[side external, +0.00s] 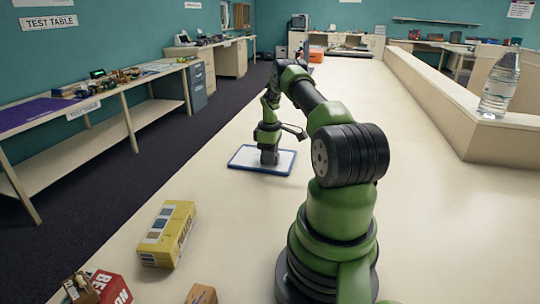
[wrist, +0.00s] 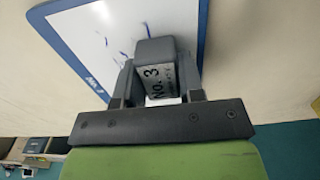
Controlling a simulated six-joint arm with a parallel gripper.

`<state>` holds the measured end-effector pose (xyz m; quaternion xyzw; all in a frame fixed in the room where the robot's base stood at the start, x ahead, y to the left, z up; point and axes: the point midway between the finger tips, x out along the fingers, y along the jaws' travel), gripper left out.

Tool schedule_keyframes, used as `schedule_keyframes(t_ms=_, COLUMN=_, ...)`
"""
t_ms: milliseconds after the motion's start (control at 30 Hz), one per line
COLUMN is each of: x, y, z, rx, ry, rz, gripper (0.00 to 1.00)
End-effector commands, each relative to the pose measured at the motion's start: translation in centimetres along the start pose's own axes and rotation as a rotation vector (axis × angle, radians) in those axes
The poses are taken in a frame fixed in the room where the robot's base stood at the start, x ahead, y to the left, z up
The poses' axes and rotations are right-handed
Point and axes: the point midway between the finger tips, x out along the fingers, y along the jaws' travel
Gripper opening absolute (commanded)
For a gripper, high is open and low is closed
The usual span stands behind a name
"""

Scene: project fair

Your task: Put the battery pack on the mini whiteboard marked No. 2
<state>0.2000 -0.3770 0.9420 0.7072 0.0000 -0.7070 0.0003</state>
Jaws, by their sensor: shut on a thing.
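The mini whiteboard (side external: 243,158) lies flat on the long pale table, with a blue rim and a white face. In the wrist view the whiteboard (wrist: 97,25) shows a few blue pen marks, and its rim carries small print that seems to read No. 2. My gripper (wrist: 157,78) is shut on the battery pack (wrist: 155,49), a dark grey block with a white label reading No. 3. In the side view my gripper (side external: 268,150) points down over the whiteboard; pack and fingers merge there, and I cannot tell whether the pack touches the board.
A yellow box (side external: 167,233) lies on the table at the near left. A red box (side external: 108,286) and a brown box (side external: 201,294) are at the front edge. A water bottle (side external: 499,85) stands on the raised ledge at right. The table around the whiteboard is clear.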

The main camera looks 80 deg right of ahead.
Motion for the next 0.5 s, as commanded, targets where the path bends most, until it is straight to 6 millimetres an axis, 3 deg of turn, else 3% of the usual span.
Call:
schedule_keyframes(t_ms=333, x=0.34, y=-0.01, z=-0.01, rx=0.001, ry=0.000, rz=-0.001, gripper=0.11)
schedule_keyframes(t_ms=367, x=0.30, y=0.00, z=-0.01, rx=0.001, ry=0.000, rz=0.000, gripper=0.43)
schedule_keyframes(t_ms=433, x=0.28, y=0.00, z=-0.01, rx=0.001, ry=0.000, rz=0.000, gripper=0.59)
schedule_keyframes(t_ms=500, x=0.27, y=0.00, z=-0.01, rx=0.001, ry=0.000, rz=0.000, gripper=0.61)
